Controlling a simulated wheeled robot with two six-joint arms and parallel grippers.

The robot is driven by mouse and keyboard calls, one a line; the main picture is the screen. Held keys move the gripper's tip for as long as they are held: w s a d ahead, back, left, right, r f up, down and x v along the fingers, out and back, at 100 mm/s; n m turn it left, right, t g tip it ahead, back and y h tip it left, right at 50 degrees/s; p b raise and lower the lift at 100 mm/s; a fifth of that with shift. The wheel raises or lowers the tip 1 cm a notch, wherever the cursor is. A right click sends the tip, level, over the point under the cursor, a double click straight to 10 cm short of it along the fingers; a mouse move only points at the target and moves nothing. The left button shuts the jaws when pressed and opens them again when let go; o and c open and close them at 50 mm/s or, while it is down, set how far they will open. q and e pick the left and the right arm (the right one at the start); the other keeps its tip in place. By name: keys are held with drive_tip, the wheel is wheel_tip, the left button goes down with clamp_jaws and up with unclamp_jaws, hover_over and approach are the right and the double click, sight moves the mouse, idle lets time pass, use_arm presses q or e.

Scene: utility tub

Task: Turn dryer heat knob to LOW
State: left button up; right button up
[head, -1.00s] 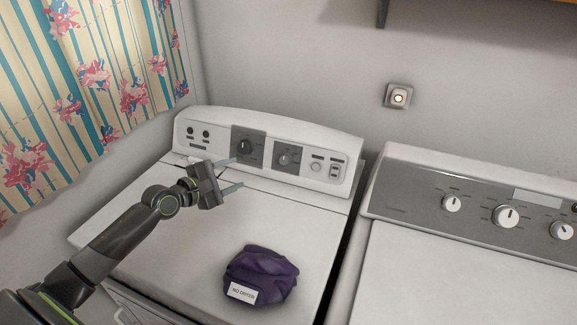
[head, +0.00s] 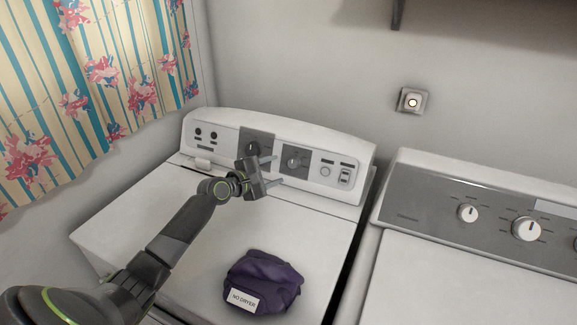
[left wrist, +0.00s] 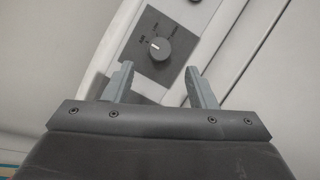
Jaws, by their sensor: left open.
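The dryer's sloped control panel carries two dark plates with a round dark knob each, a left knob (head: 251,147) and a right knob (head: 294,162). My left gripper (head: 279,170) is open and empty, just in front of the right plate. In the left wrist view a dark knob (left wrist: 159,49) with a short white pointer mark lies beyond the gap between the open fingertips (left wrist: 159,70), apart from them. My right gripper is out of view.
A purple cloth bag (head: 262,282) with a white tag lies on the dryer top (head: 190,235). A washer (head: 480,275) with white knobs stands to the right, across a narrow gap. A flowered curtain (head: 90,75) hangs at left.

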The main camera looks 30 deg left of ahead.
sight(291, 164)
use_arm(q)
drive_tip(key=x, duration=0.6)
drive_tip(key=shift+w+d+b, duration=0.15)
drive_tip(key=shift+w+b, duration=0.15)
drive_tip(key=shift+w, duration=0.1)
drive_tip(key=c, duration=1)
drive_tip(key=shift+o, duration=0.2)
drive_tip(key=shift+m, duration=0.3)
drive_tip(key=m+g, duration=0.1)
drive_tip(key=m, duration=0.1)
drive_tip(key=m+p, duration=0.1)
drive_tip(key=m, duration=0.1)
drive_tip(key=shift+r+g, duration=0.2)
drive_tip(key=shift+g, duration=0.2)
drive_tip(key=shift+m+g+y+p, duration=0.3)
drive_tip(key=shift+m+g+p, duration=0.6)
drive_tip(key=shift+m, duration=1.4)
